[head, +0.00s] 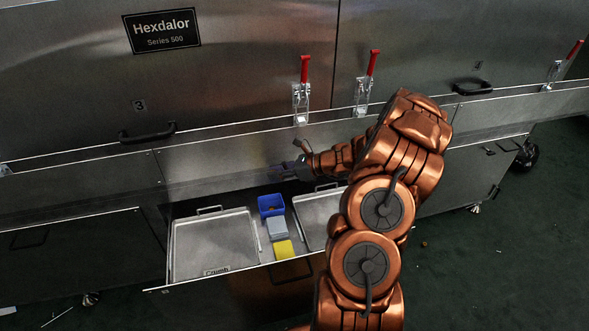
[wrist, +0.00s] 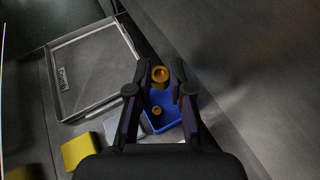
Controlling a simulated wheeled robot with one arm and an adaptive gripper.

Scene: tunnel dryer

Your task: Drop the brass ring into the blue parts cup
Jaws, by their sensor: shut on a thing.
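My gripper (wrist: 160,73) is shut on the brass ring (wrist: 159,76), which sits between the fingertips in the wrist view. The blue parts cup (wrist: 164,98) lies below and behind the ring in that view, partly hidden by the fingers. A small brass-coloured piece (wrist: 157,110) shows inside the cup. In the head view the blue cup (head: 271,206) stands in the open drawer, and my gripper (head: 279,171) is above it, near the drawer's back. The ring cannot be made out in the head view.
A grey block (head: 277,227) and a yellow block (head: 284,249) stand in front of the cup. A metal tray marked "Crumb" (head: 214,210) lies to the left, another tray (head: 311,222) to the right. The steel dryer wall (head: 230,150) rises close behind the drawer.

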